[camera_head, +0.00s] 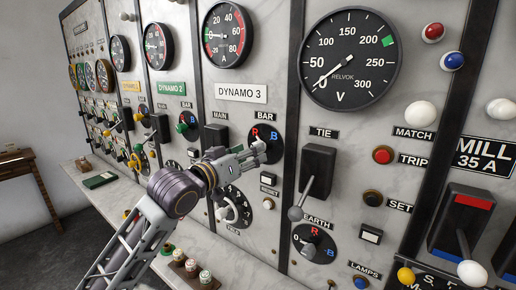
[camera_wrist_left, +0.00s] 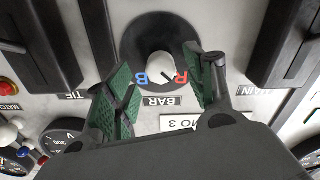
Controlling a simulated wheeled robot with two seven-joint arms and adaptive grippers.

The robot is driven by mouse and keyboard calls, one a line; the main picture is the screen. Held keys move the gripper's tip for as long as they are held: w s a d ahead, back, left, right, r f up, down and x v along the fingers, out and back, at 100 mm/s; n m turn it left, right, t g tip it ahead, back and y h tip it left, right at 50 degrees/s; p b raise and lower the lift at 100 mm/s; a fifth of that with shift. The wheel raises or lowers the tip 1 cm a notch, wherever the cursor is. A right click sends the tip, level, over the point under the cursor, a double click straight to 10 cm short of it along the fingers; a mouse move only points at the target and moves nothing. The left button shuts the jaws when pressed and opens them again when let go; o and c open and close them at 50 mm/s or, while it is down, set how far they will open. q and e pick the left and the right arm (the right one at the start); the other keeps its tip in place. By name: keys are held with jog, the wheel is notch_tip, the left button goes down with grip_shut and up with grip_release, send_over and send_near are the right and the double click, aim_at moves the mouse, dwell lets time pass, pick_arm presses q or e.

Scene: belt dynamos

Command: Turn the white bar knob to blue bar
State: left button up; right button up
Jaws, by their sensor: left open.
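The white bar knob (camera_wrist_left: 160,66) sits on a round black dial (camera_wrist_left: 150,38) under the DYNAMO 3 label. The dial also shows in the head view (camera_head: 267,132), with a red R at its upper left and a blue B at its right. In the left wrist view the dial appears upside down, with B left and R right of the knob. My left gripper (camera_head: 258,152) is in front of the dial. Its green-padded fingers (camera_wrist_left: 161,80) are open, one on each side of the knob; contact cannot be told. The gripper partly hides the knob in the head view.
A black TIE lever (camera_head: 317,170) stands right of the dial, with an EARTH dial (camera_head: 314,243) below. The black MAIN switch (camera_head: 215,137) is on its left. The FIELD knob (camera_head: 232,208) is below my gripper. A marble ledge (camera_head: 110,188) runs along the lower left.

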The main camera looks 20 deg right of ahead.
pick_arm(q)
jog(key=shift+p+x, duration=0.35)
jog(key=shift+x, duration=1.6)
jog(key=shift+w+d, duration=0.3)
jog(key=c, duration=1)
